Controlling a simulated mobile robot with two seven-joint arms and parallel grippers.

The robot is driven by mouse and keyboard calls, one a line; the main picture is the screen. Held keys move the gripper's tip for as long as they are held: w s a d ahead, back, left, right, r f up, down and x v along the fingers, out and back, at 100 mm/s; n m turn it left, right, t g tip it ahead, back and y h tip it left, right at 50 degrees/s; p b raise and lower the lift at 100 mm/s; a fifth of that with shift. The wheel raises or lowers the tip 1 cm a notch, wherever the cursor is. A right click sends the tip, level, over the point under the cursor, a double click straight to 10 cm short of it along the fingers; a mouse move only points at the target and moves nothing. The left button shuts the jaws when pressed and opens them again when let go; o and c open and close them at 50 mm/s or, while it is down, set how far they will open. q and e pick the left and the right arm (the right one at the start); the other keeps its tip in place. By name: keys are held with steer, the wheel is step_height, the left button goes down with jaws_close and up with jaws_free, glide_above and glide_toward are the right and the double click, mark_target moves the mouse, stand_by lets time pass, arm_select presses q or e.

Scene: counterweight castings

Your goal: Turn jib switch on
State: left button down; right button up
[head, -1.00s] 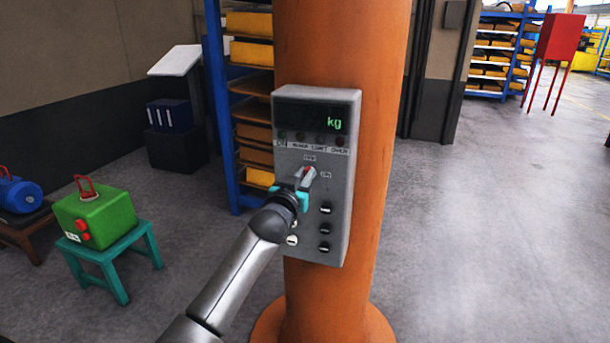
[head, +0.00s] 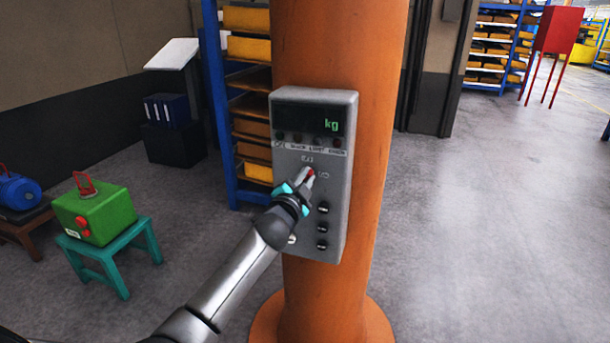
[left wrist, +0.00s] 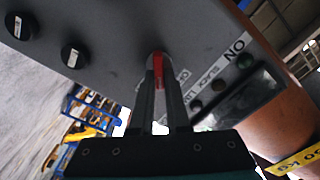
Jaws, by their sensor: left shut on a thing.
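The grey control box (head: 335,190) is mounted on the orange column. Its dark display shows a green "kg", with a row of lamps under it. The jib switch (head: 311,173) is a small knob with a red mark on the box's upper middle. My left gripper (head: 302,180) is at the switch, its fingers shut on it. In the left wrist view the two dark fingers (left wrist: 160,85) close around the red-marked switch (left wrist: 157,62). An "ON" label shows beside the lamps there. The switch's base is partly hidden by the fingers. My right gripper is not in view.
The orange column (head: 385,130) stands behind the box. Several dark knobs (head: 323,226) sit on the box below the switch. A green casting (head: 95,215) rests on a teal stool (head: 110,257) at left. Blue racks stand behind. The floor at right is clear.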

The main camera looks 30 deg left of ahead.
arm_select(q)
steer(key=shift+d+f+m, duration=0.1)
steer(key=shift+f+m, duration=0.1)
steer(key=shift+m, duration=1.75)
steer(key=shift+d+f+m, duration=0.1)
steer(key=shift+f+m, duration=0.05)
steer(key=shift+m, duration=1.8)
steer(key=shift+a+m, duration=0.1)
steer(key=shift+m, duration=0.2)
steer(key=c, duration=0.9)
jaws_free()
steer(key=v, duration=1.5)
steer(key=shift+s, duration=0.1)
